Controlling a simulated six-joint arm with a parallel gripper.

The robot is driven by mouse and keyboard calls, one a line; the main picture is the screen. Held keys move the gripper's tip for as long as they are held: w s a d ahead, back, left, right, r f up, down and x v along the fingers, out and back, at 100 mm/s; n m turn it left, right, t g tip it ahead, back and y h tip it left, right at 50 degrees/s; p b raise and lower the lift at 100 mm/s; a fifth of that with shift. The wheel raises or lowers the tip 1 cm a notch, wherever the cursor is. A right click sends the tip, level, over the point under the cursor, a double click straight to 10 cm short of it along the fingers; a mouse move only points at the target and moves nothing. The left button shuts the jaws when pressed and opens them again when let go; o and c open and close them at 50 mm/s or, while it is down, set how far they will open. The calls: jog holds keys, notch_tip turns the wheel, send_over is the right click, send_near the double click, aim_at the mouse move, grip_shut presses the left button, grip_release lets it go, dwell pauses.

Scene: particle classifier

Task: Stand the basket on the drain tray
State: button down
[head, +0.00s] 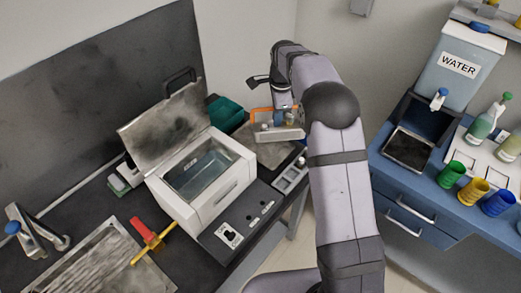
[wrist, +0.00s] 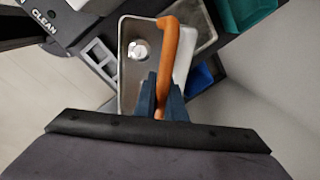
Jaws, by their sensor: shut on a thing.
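The basket (head: 279,133) is a small grey metal box with an orange handle (wrist: 168,45). My gripper (wrist: 160,100) is shut on that handle; in the head view the gripper (head: 283,112) is partly hidden by my arm. A small white round item (wrist: 138,50) lies inside the basket. The drain tray (head: 275,155) seems to be the flat grey tray right of the white bath. The basket covers part of it in the head view, and the tray's bare part (wrist: 200,28) shows beside the basket in the wrist view. I cannot tell whether basket and tray touch.
The white bath (head: 218,197) stands left of the basket with its lid (head: 165,125) raised and liquid inside. A teal bin (head: 225,113) is behind the tray. A grey compartment holder (head: 290,177) sits at the bench's right edge. A blue cabinet with a water dispenser (head: 460,75) stands right.

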aim_at(271, 118)
jog(key=w+f+m+b, duration=0.1)
jog(key=m, duration=0.1)
jog(key=w+a+f+m+b, duration=0.1)
jog(key=m, duration=0.1)
jog(key=w+f+m+h, duration=0.1)
jog(key=shift+w+a+f+m+b, duration=0.25)
jog(key=shift+w+a+m+b, duration=0.05)
jog(key=shift+m+b, duration=0.1)
jog(key=m, duration=0.1)
jog(key=m+b, duration=0.1)
jog(key=f+m, duration=0.1)
jog(key=shift+w+a+m+h, duration=0.3)
jog(key=shift+w+a, duration=0.05)
jog(key=shift+w, duration=0.05)
jog(key=shift+s+a+f+p+x, duration=0.1)
jog(key=shift+s+a+p+x, duration=0.2)
jog(key=shift+x, duration=1.35)
jog(key=shift+s+a+f+p+x, duration=0.1)
jog(key=shift+s+a+p+x, duration=0.2)
jog(key=shift+x, duration=1.35)
jog(key=shift+s+a+p+x, duration=0.15)
jog(key=shift+p+x, duration=0.25)
jog(key=shift+x, duration=1.25)
jog(key=shift+f, duration=0.15)
jog(key=c, duration=1.8)
grip_release()
